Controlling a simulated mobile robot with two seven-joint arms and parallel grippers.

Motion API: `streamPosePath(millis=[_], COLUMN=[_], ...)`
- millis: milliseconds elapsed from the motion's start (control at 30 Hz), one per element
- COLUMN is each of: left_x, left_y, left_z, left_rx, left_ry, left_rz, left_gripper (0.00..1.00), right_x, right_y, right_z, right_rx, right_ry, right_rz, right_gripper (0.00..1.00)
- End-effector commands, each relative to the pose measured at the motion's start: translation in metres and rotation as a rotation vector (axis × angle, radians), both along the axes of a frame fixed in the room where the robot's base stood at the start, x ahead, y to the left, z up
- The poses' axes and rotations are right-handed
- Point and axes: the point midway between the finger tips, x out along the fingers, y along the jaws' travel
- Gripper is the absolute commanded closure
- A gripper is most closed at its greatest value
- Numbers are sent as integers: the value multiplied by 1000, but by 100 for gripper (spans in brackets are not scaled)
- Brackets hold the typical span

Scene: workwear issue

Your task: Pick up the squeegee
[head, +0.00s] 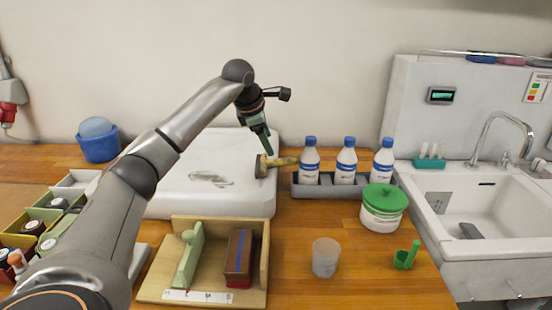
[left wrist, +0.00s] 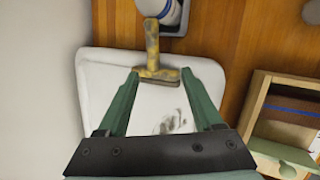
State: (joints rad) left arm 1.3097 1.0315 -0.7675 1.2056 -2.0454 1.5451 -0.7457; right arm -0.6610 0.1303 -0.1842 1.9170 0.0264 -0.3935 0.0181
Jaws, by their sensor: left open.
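The squeegee (head: 283,161) has a yellowish handle and a short crosswise head. It lies at the right edge of the white board (head: 165,205), its handle pointing right toward the bottles. In the left wrist view the squeegee (left wrist: 152,42) has its handle pointing up, near a bottle. My left gripper (head: 268,151) is open with green fingers pointing down at the squeegee head. In the left wrist view the fingertips of my left gripper (left wrist: 160,72) stand on either side of the head; I cannot tell whether they touch it. My right gripper is not in view.
Several blue-capped bottles (head: 346,160) stand in a grey tray (head: 335,191) right of the squeegee. A green-lidded jar (head: 381,216), a clear cup (head: 325,262) and a wooden box (head: 262,283) stand nearer. The sink (head: 480,245) is at right, a blue bucket (head: 98,146) at left.

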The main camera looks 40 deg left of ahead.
Motion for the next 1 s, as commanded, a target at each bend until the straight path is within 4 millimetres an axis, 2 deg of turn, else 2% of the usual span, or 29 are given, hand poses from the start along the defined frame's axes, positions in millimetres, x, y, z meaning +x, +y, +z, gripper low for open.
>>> streamPosePath(millis=[167, 500, 767, 1000], left_x=[-2, 26, 36, 52], left_y=[11, 16, 18, 21], left_z=[0, -50, -64, -90], left_rx=[23, 19, 18, 17], left_ry=[10, 9, 8, 7], left_rz=[18, 17, 17, 17], left_gripper=[33, 33, 33, 33], right_x=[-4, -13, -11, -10], right_y=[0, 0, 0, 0], right_z=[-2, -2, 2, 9], right_rx=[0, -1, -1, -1], right_ry=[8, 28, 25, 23], right_rz=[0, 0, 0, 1], right_gripper=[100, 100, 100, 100])
